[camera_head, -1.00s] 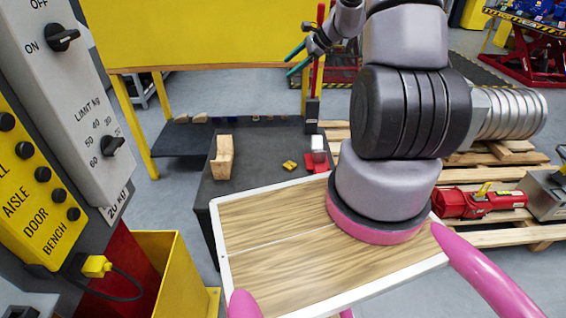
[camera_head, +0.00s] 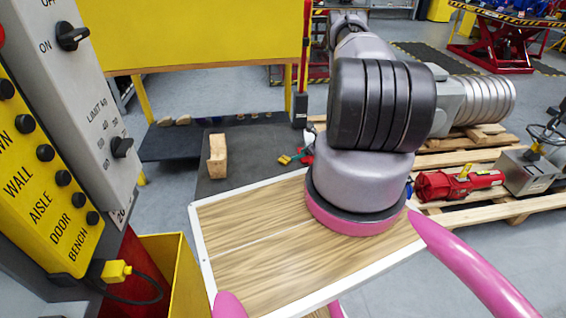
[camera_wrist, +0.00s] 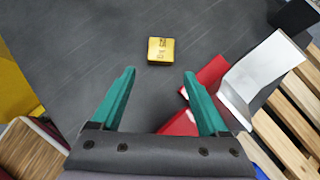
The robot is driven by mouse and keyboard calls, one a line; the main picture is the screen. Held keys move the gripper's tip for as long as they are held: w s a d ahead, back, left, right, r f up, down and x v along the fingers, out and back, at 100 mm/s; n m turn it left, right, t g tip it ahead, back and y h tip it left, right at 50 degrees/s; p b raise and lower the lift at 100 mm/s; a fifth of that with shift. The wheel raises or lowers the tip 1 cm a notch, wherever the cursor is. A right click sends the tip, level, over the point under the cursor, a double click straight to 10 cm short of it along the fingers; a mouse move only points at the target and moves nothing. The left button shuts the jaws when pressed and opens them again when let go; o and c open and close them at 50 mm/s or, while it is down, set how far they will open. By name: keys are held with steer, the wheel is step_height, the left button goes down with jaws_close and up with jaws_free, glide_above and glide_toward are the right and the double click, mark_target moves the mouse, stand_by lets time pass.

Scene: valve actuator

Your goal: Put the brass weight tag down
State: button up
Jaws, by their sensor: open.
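The brass weight tag (camera_wrist: 161,50) is a small golden square with dark markings. It lies flat on the dark bench top (camera_wrist: 85,40) in the wrist view. In the head view the tag (camera_head: 284,160) is a small yellow patch on the bench. My gripper (camera_wrist: 160,72) has two teal fingers, spread wide with nothing between them. The tag shows just past the fingertips, roughly centred between them and apart from both.
A red piece (camera_wrist: 185,122) with a bent silver plate (camera_wrist: 262,70) is close to the right finger. A wooden block (camera_head: 217,156) stands on the bench to the left. A pallet (camera_head: 480,214) with a red cylinder (camera_head: 459,184) is at right. Bare bench lies left of the tag.

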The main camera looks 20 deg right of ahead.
mark_target(287, 160)
steer(key=x, duration=0.9)
steer(key=shift+d+f, duration=0.15)
steer(key=shift+d, duration=0.05)
jaws_close()
